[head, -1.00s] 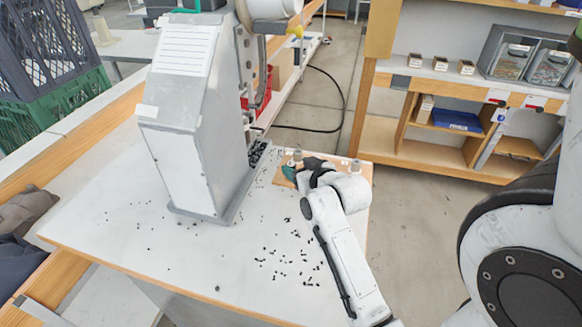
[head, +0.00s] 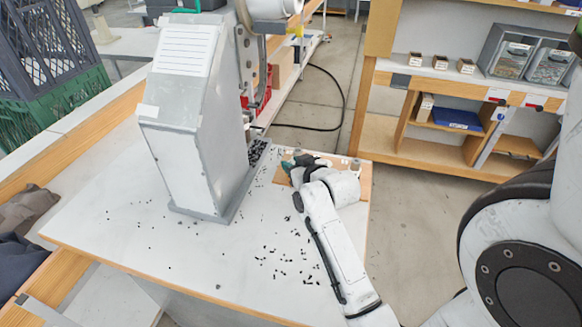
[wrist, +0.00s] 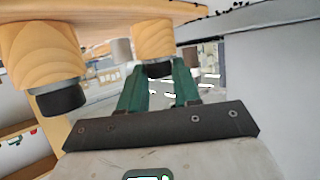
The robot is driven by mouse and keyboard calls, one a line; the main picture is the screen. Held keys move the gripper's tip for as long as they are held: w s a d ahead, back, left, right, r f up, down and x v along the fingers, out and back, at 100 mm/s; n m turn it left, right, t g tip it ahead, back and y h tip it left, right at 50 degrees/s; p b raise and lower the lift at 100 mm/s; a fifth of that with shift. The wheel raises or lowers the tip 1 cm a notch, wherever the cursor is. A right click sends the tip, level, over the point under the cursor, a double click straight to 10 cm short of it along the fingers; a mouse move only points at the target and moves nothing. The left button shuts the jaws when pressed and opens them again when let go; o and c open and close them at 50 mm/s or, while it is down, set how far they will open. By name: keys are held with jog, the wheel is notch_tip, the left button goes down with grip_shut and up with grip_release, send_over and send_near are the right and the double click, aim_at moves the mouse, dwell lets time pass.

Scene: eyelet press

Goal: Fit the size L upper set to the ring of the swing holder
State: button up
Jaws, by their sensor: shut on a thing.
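My gripper (wrist: 160,88), with green fingers, is shut on a round wooden piece with a dark end (wrist: 153,40) in the wrist view. The piece appears against the wooden board (wrist: 105,10); I cannot tell whether it touches it. I cannot read a size on it. A similar larger-looking wooden piece with a black end (wrist: 45,60) is at the left, and a grey cylinder (wrist: 121,50) lies between them. In the head view my gripper (head: 287,167) is low at the board's left end, partly hidden by my wrist. The swing holder's ring cannot be made out.
The grey press (head: 195,120) stands left of my arm. Small black eyelets lie scattered on the white table (head: 130,215), with a heap by the press base. The board (head: 366,180) lies at the table's right edge. A shelf unit (head: 430,140) stands beyond a floor gap.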

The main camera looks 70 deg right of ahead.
grip_shut()
jog(key=shift+r, duration=0.1)
